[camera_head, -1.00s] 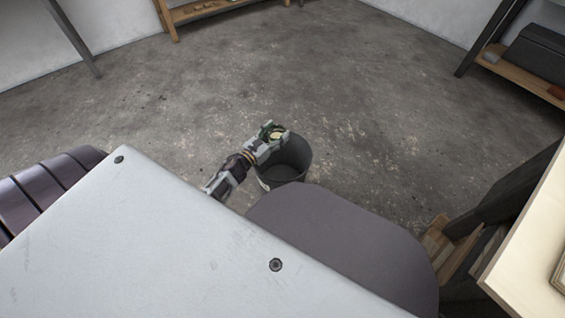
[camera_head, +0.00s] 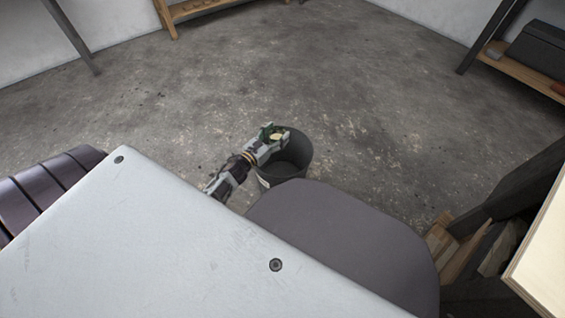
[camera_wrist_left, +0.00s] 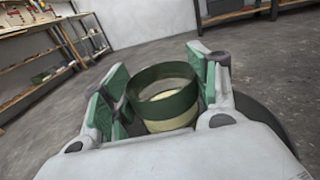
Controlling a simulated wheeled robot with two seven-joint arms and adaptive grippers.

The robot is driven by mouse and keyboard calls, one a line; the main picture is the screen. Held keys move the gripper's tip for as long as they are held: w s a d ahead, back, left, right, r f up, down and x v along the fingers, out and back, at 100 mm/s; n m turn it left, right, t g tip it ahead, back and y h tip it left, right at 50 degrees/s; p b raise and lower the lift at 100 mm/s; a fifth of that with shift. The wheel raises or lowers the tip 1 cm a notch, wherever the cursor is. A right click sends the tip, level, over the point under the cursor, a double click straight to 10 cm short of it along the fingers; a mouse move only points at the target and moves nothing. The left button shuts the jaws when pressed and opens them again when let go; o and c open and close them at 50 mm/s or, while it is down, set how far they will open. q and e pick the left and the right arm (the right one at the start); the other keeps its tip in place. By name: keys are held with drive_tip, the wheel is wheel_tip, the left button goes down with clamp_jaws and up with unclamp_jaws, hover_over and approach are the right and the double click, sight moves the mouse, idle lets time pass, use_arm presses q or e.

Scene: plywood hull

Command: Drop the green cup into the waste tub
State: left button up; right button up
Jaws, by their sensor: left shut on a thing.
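The green cup (camera_wrist_left: 160,103), with a cream band near its base, sits between the finger pads of my left gripper (camera_wrist_left: 162,92) in the left wrist view. The gripper is shut on it, and the cup's open rim shows. In the head view the left gripper (camera_head: 273,134) is over the left rim of the dark grey waste tub (camera_head: 297,160). The cup is small and partly hidden by the fingers there. The tub stands on the floor, its near edge partly covered by my body. My right gripper is not in view.
A pale wooden worktop (camera_head: 545,255) with dark supports stands close at the right. A shelf (camera_head: 530,75) with a dark box is at the upper right. The concrete floor (camera_head: 400,130) beyond the tub is clear.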

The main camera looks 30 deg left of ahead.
sight(271, 139)
use_arm(q)
drive_tip(key=o, duration=1.1)
drive_tip(key=shift+o, duration=0.2)
drive_tip(key=shift+s+a, duration=0.15)
drive_tip(key=shift+s, duration=0.6)
drive_tip(key=shift+s+a, duration=0.1)
drive_tip(key=shift+s, duration=0.65)
drive_tip(key=s+a, duration=0.1)
drive_tip(key=s, duration=0.8)
drive_tip(key=shift+a, duration=0.25)
